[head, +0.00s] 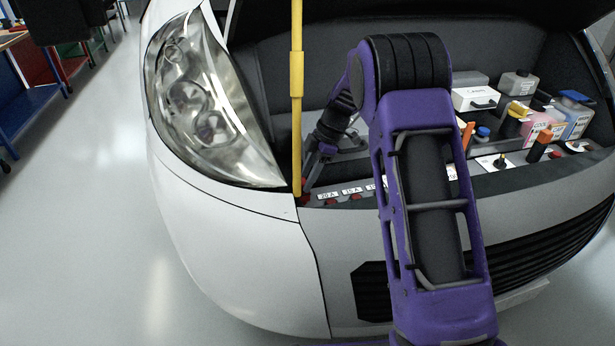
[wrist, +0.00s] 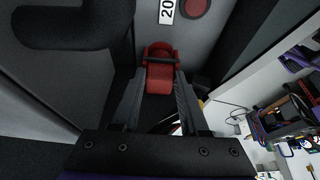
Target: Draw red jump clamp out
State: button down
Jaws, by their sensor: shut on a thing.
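The red jump clamp (wrist: 160,78) is between my gripper's fingers in the wrist view, in a narrow dark space beside a grey wall. My gripper (wrist: 160,88) is shut on it, one finger on each side. In the head view my gripper (head: 308,180) is at the left end of the engine bay, near the label strip and the yellow prop rod. A small bit of red shows at its tip there. The rest of the clamp is hidden in that view.
A yellow rod (head: 296,95) stands upright close to my gripper. The headlight (head: 195,95) is to the left. A label strip (head: 350,190) with red round spots runs along the bay's front edge. Bottles and a white box (head: 475,99) fill the right side.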

aim_at(301, 181)
dwell(0.4)
jog(key=shift+r+p, duration=0.35)
jog(key=shift+r, duration=1.15)
